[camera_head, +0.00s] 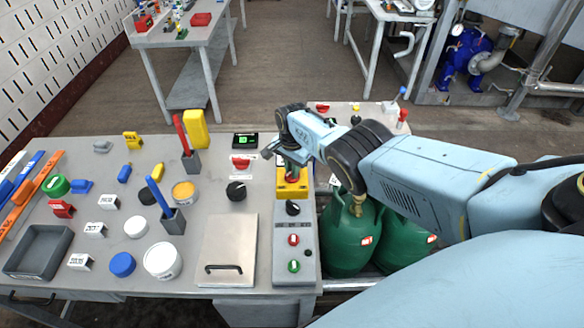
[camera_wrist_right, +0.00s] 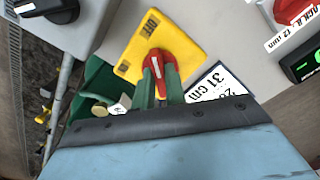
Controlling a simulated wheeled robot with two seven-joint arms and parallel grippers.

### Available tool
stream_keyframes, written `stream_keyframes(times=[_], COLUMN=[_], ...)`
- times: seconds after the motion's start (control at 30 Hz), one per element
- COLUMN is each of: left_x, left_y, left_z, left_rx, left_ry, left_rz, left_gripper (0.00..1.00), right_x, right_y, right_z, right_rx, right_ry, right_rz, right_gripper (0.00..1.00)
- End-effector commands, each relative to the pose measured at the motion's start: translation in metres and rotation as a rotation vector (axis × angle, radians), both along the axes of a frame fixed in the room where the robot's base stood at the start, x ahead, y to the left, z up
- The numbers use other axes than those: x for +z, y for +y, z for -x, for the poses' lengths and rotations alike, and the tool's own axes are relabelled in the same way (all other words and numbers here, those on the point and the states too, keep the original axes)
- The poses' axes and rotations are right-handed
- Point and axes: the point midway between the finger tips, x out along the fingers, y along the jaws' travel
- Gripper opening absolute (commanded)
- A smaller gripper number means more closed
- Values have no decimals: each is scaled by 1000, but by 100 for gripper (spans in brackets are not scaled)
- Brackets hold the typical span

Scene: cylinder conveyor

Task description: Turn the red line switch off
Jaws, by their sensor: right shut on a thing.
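The red line switch is a red rotary handle (camera_wrist_right: 159,64) on a yellow plate (camera_wrist_right: 188,36). In the head view the yellow plate (camera_head: 291,192) sits at the right edge of the grey table, with the handle partly hidden under my right gripper (camera_head: 291,163). In the right wrist view my right gripper (camera_wrist_right: 162,88) has its two green fingers on either side of the red handle, shut on it. A dark OFF label shows near the plate's top corner; a second dark label at its left corner is hard to read. My left gripper is not in view.
A grey control box (camera_head: 293,255) with a black knob and red and green buttons stands in front of the plate. A black dial (camera_head: 236,191) and a red button (camera_head: 240,162) lie to its left. Green gas cylinders (camera_head: 346,240) stand beside the table.

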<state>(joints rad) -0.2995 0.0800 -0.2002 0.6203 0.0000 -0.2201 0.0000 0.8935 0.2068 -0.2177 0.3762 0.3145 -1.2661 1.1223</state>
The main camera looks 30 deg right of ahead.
Motion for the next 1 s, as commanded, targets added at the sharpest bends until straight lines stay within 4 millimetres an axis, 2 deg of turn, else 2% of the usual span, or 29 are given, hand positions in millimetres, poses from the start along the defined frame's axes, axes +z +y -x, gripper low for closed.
stream_keyframes(times=[0.3, 0.77, 0.8, 0.97, 1.0], left_x=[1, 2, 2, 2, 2], left_y=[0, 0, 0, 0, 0], left_z=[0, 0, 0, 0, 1], left_rx=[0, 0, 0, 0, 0], left_ry=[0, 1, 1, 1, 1], left_rz=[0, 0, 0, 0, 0], left_gripper=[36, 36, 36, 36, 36], right_x=[2, 2, 2, 2, 1], right_y=[-2, -2, -2, -2, -1], right_z=[-1, -2, -2, -1, -1], right_rx=[-97, -112, -112, -111, -110], right_ry=[-4, -5, -5, -4, -3], right_rz=[4, 4, 4, 3, 2], right_gripper=[0, 0, 14, 35, 35])
